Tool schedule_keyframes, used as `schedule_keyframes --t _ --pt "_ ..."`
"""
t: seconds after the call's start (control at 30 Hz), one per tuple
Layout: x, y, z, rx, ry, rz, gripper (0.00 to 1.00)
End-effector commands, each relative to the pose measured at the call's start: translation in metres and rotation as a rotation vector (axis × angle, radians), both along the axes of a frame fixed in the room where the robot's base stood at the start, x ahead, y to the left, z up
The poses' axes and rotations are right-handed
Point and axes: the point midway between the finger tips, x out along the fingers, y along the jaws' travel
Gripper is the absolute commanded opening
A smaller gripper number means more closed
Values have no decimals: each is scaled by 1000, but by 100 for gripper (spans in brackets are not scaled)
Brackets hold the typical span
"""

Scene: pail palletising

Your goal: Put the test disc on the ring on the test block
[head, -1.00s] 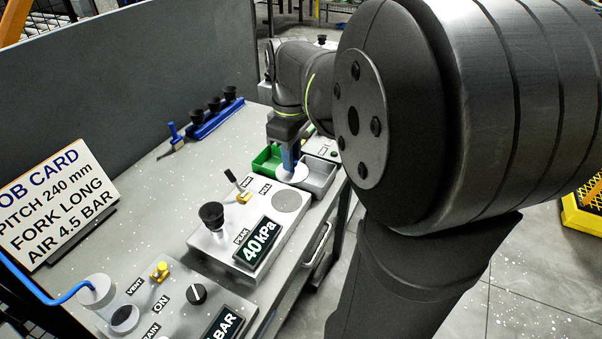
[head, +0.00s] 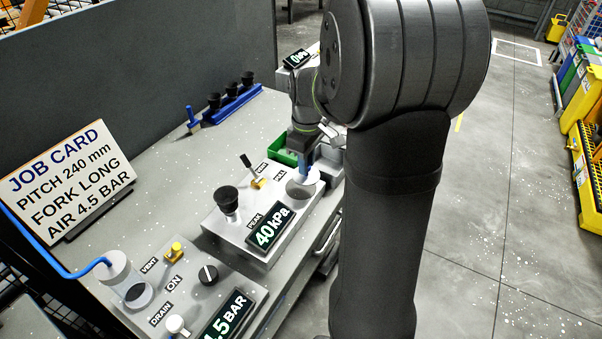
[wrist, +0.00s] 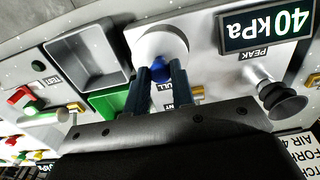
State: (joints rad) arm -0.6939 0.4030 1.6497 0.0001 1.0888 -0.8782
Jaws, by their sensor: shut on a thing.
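My gripper (head: 308,166) is shut on the blue knob of the white test disc (head: 316,180). In the wrist view, my gripper (wrist: 161,74) has a finger on each side of the blue knob (wrist: 159,71), with the white disc (wrist: 158,38) beyond. The test block (head: 240,240) is a light grey box with a dark cup and a 40 kPa display. Its round grey ring (head: 297,192) is partly covered by the disc in the head view. I cannot tell whether the disc touches the block.
A green bin (head: 283,156) and a grey bin (wrist: 88,50) stand beside the block. A lever (head: 252,170) and black cup (head: 228,198) rise from the block. A blue rack (head: 232,104) of cups stands behind. A job card (head: 66,180) stands left.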

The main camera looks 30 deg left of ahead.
Motion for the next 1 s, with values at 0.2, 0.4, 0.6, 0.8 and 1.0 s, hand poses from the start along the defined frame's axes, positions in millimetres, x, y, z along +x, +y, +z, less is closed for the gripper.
schedule_keyframes --t 0.2,0.4,0.6,0.8,1.0 --pt "-2 15 -11 0 0 -1 0" --pt "-3 14 -37 -3 3 -1 0" --pt "-2 15 -49 1 -1 -1 0" --pt "-2 14 -50 0 0 -1 0" --pt "-2 14 -52 0 0 -1 44"
